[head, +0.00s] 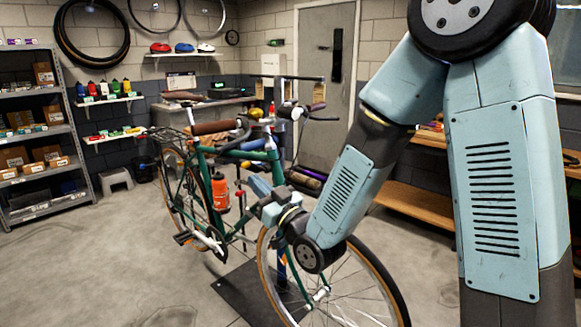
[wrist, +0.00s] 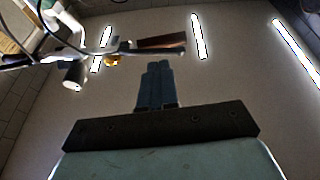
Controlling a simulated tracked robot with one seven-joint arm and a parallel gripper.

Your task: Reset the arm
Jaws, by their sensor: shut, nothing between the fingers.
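My arm comes down from the upper right in the head view and bends in front of the green bicycle (head: 262,158). Part of the bicycle's handlebar (wrist: 125,47) with a brown grip shows beyond the fingers, upper left.
The bicycle stands on a dark base plate (head: 243,292) in the middle, close around my arm. An orange bottle (head: 220,192) is on its frame. Shelves (head: 40,140) stand at the left, a workbench (head: 205,100) at the back, and a wooden bench (head: 418,202) at the right. The left floor is clear.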

